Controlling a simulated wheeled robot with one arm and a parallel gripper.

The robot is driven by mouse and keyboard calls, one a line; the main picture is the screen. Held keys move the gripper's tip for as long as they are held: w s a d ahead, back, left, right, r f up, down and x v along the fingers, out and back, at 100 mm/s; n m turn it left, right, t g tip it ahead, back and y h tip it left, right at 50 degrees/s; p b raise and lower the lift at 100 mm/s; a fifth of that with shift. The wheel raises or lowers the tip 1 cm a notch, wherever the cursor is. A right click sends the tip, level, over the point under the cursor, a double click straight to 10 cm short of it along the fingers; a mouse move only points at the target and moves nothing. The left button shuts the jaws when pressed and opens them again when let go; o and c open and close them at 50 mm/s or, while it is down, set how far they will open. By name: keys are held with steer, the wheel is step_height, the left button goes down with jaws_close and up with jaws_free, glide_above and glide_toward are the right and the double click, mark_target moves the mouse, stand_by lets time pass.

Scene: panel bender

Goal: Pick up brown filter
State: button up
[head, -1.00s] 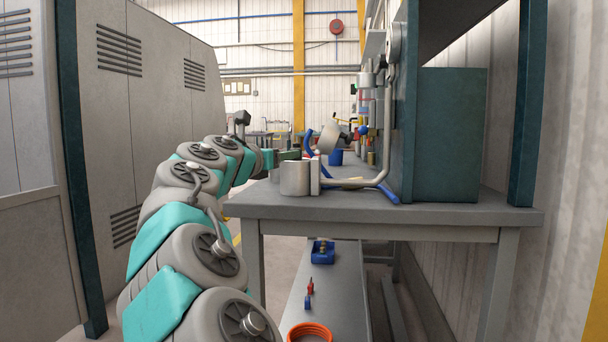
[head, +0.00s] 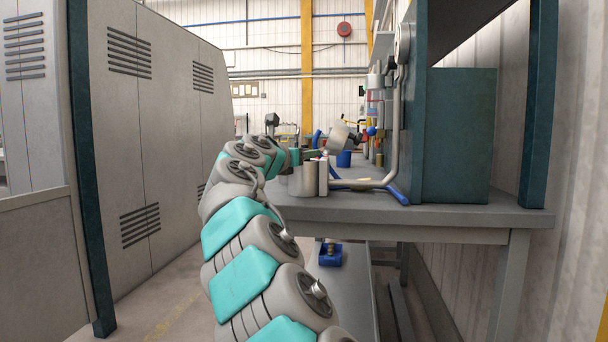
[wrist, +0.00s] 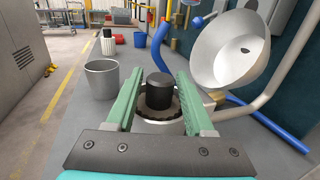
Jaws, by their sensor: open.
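My gripper (wrist: 158,72) is open, with its two green fingers apart on either side of a black cylinder (wrist: 158,92). The black cylinder has a dark ribbed ring at its base and stands on a round grey base (wrist: 158,126); I cannot tell whether a finger touches it. No filter clearly brown in colour shows. A small tan piece (wrist: 222,97) is partly hidden behind the right finger. In the head view my gripper (head: 312,154) is over the bench's near left part, just above a silver cylinder (head: 302,180).
On the bench (head: 430,211) a grey cup (wrist: 101,79) stands left of my fingers. Grey cabinets (head: 150,110) stand left, across an aisle.

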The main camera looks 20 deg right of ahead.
jaws_close()
stand_by(0.6)
